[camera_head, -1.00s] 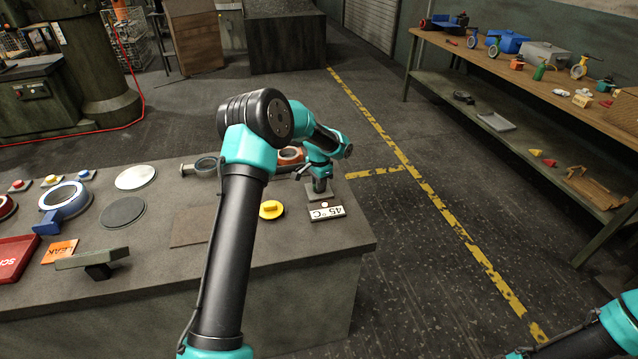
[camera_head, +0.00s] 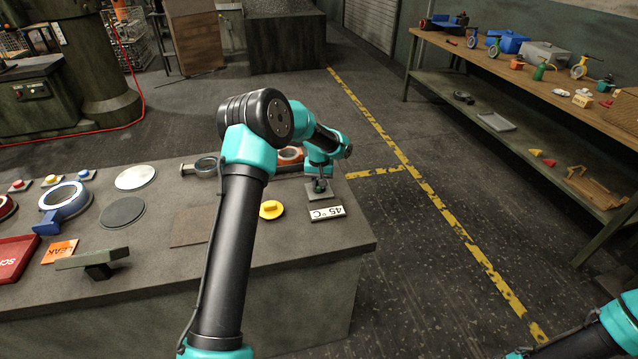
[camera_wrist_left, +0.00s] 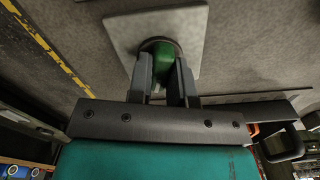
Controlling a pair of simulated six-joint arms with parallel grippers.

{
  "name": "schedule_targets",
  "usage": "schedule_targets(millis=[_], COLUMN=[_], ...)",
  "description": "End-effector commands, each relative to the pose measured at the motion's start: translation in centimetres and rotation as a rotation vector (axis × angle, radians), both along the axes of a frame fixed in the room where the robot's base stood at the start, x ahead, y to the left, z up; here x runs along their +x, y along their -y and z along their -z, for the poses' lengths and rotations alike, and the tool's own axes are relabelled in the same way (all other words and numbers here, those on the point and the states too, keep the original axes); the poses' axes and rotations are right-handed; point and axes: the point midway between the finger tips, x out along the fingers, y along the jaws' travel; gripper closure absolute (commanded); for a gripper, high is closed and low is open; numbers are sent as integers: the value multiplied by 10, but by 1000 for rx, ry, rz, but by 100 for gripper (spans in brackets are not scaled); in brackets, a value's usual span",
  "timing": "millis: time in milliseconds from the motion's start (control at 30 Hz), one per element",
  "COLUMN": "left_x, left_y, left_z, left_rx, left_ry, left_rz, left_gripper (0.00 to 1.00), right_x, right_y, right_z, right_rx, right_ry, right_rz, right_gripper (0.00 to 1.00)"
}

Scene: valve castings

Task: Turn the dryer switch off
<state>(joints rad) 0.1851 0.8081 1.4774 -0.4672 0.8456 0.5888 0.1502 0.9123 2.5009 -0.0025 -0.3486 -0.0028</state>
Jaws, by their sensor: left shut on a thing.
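The dryer switch is a small green knob on a grey square plate (camera_head: 323,194) at the right end of the bench. In the left wrist view the green knob (camera_wrist_left: 162,52) sits on its pale plate (camera_wrist_left: 197,20). My left gripper (camera_head: 319,184) is at the switch from above, and its fingers, also in the left wrist view (camera_wrist_left: 162,75), are shut on the knob, one on each side. The fingers partly hide the knob. A white label reading 45 °C (camera_head: 327,213) lies just in front of the plate. My right gripper is out of view.
A brown plate (camera_head: 190,232), grey discs (camera_head: 122,212) and a valve lever (camera_head: 92,259) are farther left. A shelf bench (camera_head: 530,82) with castings stands at the right.

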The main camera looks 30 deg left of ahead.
Motion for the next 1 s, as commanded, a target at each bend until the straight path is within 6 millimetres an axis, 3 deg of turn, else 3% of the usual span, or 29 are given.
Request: schedule_targets(millis=[400, 1000], left_x=[0, 0], left_y=[0, 0], left_z=[0, -1], left_rx=[0, 0], left_ry=[0, 1], left_rz=[-276, -330], left_gripper=[100, 100], right_x=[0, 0], right_y=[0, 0], right_z=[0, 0], right_rx=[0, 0], right_ry=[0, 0], right_rz=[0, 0], right_gripper=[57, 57])
